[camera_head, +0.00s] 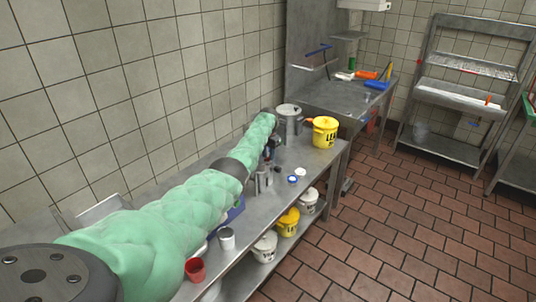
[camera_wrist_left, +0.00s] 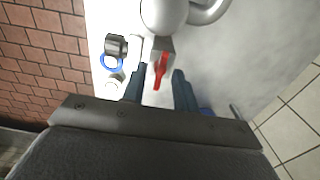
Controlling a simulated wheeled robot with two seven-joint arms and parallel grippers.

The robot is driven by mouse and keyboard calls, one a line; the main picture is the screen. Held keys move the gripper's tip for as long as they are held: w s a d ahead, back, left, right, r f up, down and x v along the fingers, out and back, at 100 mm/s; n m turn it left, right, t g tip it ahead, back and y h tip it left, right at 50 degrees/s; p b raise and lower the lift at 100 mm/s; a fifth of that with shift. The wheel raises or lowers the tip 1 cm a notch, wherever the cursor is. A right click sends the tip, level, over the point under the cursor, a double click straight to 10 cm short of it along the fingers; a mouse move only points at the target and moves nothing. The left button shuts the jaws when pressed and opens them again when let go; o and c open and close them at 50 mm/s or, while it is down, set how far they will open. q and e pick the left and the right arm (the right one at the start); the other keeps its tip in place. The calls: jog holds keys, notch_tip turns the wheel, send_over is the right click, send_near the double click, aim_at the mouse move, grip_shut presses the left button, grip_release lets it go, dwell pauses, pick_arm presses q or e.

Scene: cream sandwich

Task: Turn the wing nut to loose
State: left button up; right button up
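A small red piece (camera_wrist_left: 161,70), which looks like the wing nut, sticks out of a grey metal block on a rounded metal machine (camera_wrist_left: 163,14) in the left wrist view. My left gripper (camera_wrist_left: 160,90) is open, with its two dark fingers apart on either side of the red piece's lower end. I cannot tell whether either finger touches it. In the head view my green-sleeved left arm reaches along the steel counter, and its gripper (camera_head: 270,158) is small and partly hidden among metal parts. The wing nut cannot be made out there. My right gripper is not in view.
A yellow bucket (camera_head: 325,132) and a lidded metal pot (camera_head: 289,119) stand at the counter's far end. A red cup (camera_head: 195,270) and a metal can (camera_head: 226,238) stand near my arm. Several buckets sit on the shelf below. The tiled wall runs close along the left.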

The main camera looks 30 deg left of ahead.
pick_arm(q)
grip_shut()
